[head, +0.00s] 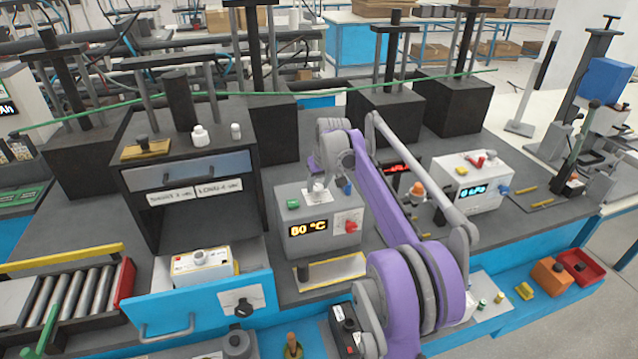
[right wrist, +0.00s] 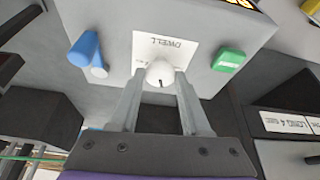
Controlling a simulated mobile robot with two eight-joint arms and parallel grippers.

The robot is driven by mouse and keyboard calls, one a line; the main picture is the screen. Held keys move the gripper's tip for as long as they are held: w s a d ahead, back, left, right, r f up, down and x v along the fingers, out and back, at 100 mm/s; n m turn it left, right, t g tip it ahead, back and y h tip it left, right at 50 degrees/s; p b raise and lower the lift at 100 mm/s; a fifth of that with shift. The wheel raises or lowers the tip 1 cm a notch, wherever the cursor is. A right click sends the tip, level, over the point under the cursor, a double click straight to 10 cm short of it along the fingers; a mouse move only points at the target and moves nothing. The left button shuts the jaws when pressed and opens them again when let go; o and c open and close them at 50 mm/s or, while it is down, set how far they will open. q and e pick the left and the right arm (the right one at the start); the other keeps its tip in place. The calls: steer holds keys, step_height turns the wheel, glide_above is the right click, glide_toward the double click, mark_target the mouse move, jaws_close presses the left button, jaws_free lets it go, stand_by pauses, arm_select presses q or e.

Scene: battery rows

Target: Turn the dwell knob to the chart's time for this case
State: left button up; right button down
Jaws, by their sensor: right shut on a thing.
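The white dwell knob (right wrist: 160,74) sits on a white plate printed DWELL (right wrist: 178,48), on the grey control box (head: 289,230). A short dark mark shows on the knob's face; the scale around it is too small to read. My right gripper (right wrist: 161,80) is shut on the knob, one finger on each side. In the head view this gripper (head: 318,180) is at the box's top and partly hides the plate. Two cards, one reading LONG (head: 219,188) with a 4, are on the dark cabinet; their small print is unclear. My left gripper is not in view.
The box also carries a green button (head: 293,204), a blue knob (right wrist: 85,48), a red knob (head: 351,227) and a °C display (head: 308,229). An open blue-fronted drawer (head: 180,308) holds a white and yellow block (head: 203,264). A white instrument (head: 468,180) stands right of my arm.

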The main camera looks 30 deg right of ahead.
steer(key=shift+a+m+g+h, duration=0.15)
steer(key=shift+m+h, duration=0.2)
steer(key=shift+m, duration=0.6)
steer(key=shift+m+g+h, duration=0.15)
steer(key=shift+m+h, duration=0.2)
steer(key=shift+m, duration=0.6)
steer(key=shift+c, duration=1.9)
jaws_free()
steer(key=v, duration=1)
steer(key=shift+r+p, duration=0.4)
steer(key=shift+p, duration=0.05)
steer(key=shift+s+a, duration=0.15)
